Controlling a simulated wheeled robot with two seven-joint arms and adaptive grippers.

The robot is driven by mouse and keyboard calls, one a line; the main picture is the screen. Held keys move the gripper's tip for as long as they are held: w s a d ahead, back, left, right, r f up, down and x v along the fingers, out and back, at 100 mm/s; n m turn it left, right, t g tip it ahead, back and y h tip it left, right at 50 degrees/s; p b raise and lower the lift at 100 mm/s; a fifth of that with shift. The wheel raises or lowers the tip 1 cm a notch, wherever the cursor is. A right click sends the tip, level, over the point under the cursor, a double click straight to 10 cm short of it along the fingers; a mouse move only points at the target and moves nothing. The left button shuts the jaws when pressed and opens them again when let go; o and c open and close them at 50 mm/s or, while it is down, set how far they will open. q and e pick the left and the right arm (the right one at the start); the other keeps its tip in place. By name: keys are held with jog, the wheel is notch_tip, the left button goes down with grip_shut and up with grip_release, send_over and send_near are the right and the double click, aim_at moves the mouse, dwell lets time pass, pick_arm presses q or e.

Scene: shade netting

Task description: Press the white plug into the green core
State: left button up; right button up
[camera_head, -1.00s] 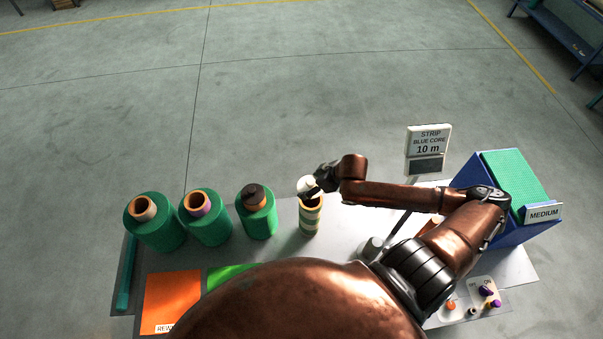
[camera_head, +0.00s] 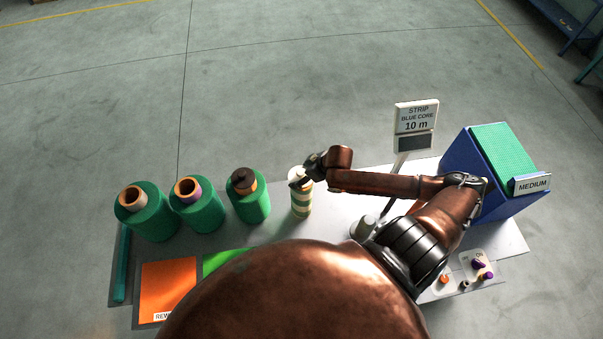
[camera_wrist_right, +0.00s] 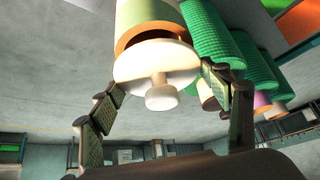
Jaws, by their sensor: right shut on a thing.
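The white plug (camera_head: 297,175) is at the top end of an upright tan core with green stripes (camera_head: 301,204) on the table. My right gripper (camera_head: 306,180) is shut on the plug. In the right wrist view the plug's wide flange and round knob (camera_wrist_right: 156,72) face the camera, between the fingers of my right gripper (camera_wrist_right: 170,95). Behind the flange a brown strip of the core's open mouth (camera_wrist_right: 150,38) shows, so the flange does not fully cover it from this angle. How deep the plug sits is hidden. My left gripper is not in view.
Several green netting rolls (camera_head: 197,210) stand left of the core. An orange mat (camera_head: 168,288) and a green mat (camera_head: 222,262) lie in front. A sign on a post (camera_head: 416,117), a blue bin (camera_head: 500,187) and a knob panel (camera_head: 470,272) are to the right.

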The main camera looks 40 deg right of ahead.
jog(key=shift+s+r, duration=0.1)
jog(key=shift+s, duration=0.15)
jog(key=shift+w, duration=0.1)
dwell(0.4)
jog(key=shift+p, duration=0.55)
jog(key=shift+f, duration=0.9)
dwell(1.7)
dwell(0.6)
jog(key=o, duration=1.1)
